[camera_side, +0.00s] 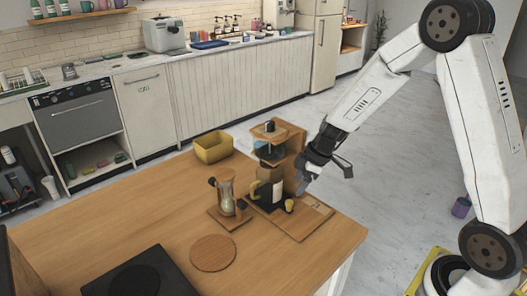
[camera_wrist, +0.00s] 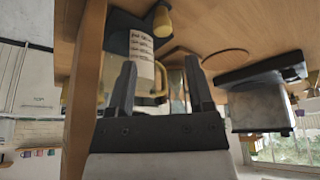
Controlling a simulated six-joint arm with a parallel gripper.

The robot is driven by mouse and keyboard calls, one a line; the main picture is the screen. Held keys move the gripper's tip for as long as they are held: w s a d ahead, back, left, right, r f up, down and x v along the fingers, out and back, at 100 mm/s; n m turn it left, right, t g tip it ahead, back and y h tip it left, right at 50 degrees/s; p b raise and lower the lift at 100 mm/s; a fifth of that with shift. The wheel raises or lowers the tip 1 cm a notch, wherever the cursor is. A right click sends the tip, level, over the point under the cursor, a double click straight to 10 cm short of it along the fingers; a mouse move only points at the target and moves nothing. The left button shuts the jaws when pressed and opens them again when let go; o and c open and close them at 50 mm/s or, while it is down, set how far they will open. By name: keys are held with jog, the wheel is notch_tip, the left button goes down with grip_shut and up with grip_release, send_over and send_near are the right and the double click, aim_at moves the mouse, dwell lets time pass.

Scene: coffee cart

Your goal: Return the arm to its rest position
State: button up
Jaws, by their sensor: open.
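My gripper (camera_side: 322,168) is at the right end of the wooden table, close beside the wooden coffee stand (camera_side: 290,142). In the wrist view the two dark fingers of my gripper (camera_wrist: 161,85) are spread apart with nothing held between them. A coffee maker with a dark, white-labelled body (camera_side: 272,185) stands in front of the stand. Its pale label (camera_wrist: 143,58) shows beyond the fingers in the wrist view. I cannot tell whether my gripper touches the stand.
A glass carafe (camera_side: 226,195) stands on a small board left of the coffee maker. A yellow bin (camera_side: 213,147) is behind it. A round wooden board (camera_side: 213,253) and a black hot plate (camera_side: 140,280) lie nearer the front. The floor right of the table is largely clear.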

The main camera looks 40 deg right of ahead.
jog(key=shift+s, duration=0.1)
jog(key=s+a+r+m+h, duration=0.1)
jog(key=s+a+m, duration=0.1)
jog(key=s+m, duration=0.2)
jog(key=s+a+r+m+h, duration=0.2)
jog(key=s+m, duration=0.3)
jog(key=s, duration=0.5)
jog(key=shift+a+r+g, duration=0.3)
jog(key=shift+a, duration=0.5)
dwell(1.1)
